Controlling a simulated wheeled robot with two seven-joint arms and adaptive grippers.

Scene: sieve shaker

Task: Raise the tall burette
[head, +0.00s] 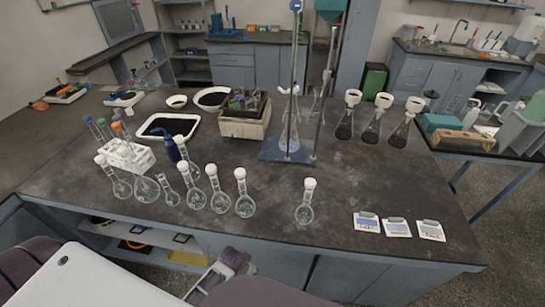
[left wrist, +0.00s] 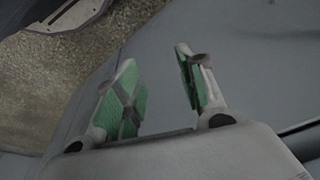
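A tall, thin upright burette (head: 294,72) is on a stand near the middle of the bench in the head view. The stand has a blue-grey base plate (head: 275,155) and a slanting metal rod (head: 328,92). A conical flask (head: 290,138) stands on the base plate under the burette. My left gripper (left wrist: 157,58) shows in the left wrist view with its two green-padded fingers apart and nothing between them. It is away from the burette. My right gripper cannot be made out in either view.
Several stoppered round flasks (head: 245,206) stand in front of the stand, with one flask (head: 304,214) apart. A tube rack (head: 128,155) is at left, a box (head: 240,128) behind. The bench between stand and scales is clear.

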